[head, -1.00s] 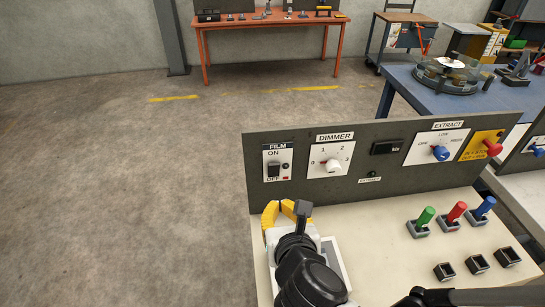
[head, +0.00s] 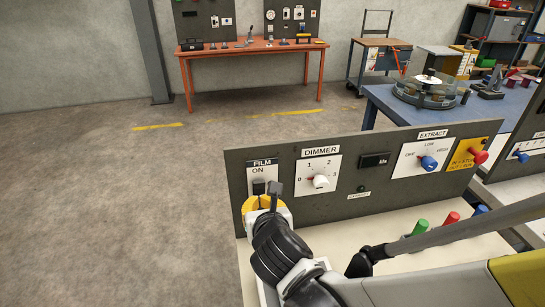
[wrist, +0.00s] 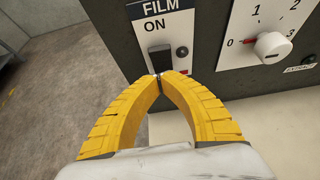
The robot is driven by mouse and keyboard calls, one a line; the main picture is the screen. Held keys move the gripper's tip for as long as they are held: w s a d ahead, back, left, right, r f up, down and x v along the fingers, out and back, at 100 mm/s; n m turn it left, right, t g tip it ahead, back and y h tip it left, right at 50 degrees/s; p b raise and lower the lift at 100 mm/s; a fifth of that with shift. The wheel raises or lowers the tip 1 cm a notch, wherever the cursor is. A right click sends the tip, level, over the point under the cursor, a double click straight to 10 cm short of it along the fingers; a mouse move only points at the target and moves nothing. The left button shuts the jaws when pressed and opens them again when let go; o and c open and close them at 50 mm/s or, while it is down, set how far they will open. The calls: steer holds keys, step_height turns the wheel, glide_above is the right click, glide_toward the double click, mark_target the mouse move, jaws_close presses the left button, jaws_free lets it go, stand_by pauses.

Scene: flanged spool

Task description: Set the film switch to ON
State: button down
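The film switch is a black rocker (wrist: 160,58) on a white plate marked FILM and ON, at the left end of the dark panel. In the head view the rocker (head: 258,187) shows just above my gripper (head: 263,204). In the wrist view the yellow fingers of my gripper (wrist: 158,76) curve together and their tips meet, with no object between them. The tips are at the lower end of the rocker; I cannot tell whether they touch it. My fingers hide the lower plate. The rocker's setting is hard to tell.
The white dimmer knob (head: 320,182) sits close to the right of the switch. Further right are the blue extract knob (head: 429,162) and a red button (head: 480,156). Open floor lies left of the panel.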

mark_target(256, 181)
steer(key=shift+w+a+r, duration=0.15)
steer(key=shift+w+r, duration=0.05)
steer(key=shift+w, duration=0.25)
steer(key=shift+w+a+r, duration=0.1)
steer(key=shift+w+r, duration=0.1)
steer(key=shift+w, duration=0.25)
steer(key=shift+w+a+r+p, duration=0.15)
steer(key=shift+w+r+p, duration=0.15)
steer(key=shift+w+r, duration=0.35)
steer(key=shift+f, duration=0.1)
steer(key=shift+r+p, duration=0.55)
steer(key=shift+r, duration=0.25)
